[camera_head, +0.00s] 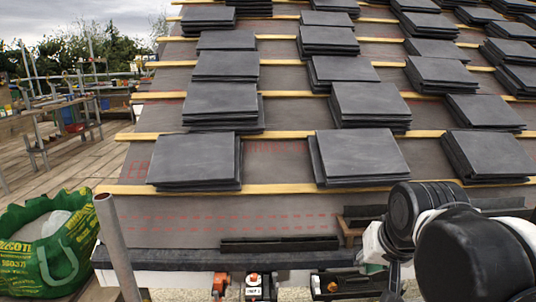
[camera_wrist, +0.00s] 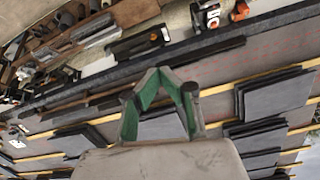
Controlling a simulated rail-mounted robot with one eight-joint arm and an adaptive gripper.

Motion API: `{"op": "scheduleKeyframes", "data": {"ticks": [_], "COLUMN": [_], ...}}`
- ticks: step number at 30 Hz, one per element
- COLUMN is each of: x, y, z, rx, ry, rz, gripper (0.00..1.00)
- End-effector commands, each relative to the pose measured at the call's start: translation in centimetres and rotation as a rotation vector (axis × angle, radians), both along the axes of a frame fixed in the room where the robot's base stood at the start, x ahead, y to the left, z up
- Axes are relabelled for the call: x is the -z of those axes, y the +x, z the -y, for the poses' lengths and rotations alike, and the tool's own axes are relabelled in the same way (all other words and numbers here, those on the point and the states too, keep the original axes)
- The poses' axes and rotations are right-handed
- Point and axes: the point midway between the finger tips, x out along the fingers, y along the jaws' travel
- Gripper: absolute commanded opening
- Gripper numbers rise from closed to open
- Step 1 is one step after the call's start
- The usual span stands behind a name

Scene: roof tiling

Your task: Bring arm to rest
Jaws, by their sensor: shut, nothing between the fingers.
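My gripper (camera_wrist: 157,73) shows in the wrist view, its green-lined fingers closed together at the tips with nothing between them. It hangs over the roof's lower edge, apart from the slates as far as I can tell. In the head view my black and white arm fills the lower right corner, in front of the roof's eaves. My gripper cannot be made out there.
Stacks of dark slates (camera_head: 358,158) lie on the wooden battens (camera_head: 270,189) up the roof. Orange tools (camera_head: 253,284) stand below the eaves. A green bag (camera_head: 45,245) and a scaffold pole (camera_head: 117,245) stand at the left. Wooden decking (camera_head: 75,160) lies beyond.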

Motion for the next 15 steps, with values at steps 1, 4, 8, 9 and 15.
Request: {"op": "scheduleKeyframes", "data": {"ticks": [1, 4, 8, 9, 15], "x": [0.4, 1.0, 1.7, 2.0, 3.3], "y": [-1.4, -3.4, -5.4, -5.9, -8.2], "z": [0.0, 0.0, 0.0, 0.0, 0.0], "rx": [-0.016, -0.051, -0.086, -0.096, -0.137], "ry": [-0.009, -0.03, -0.053, -0.058, -0.087], "rz": [0.012, 0.036, 0.062, 0.068, 0.1], "gripper": [0.0, 0.0, 0.0, 0.0, 0.0]}}
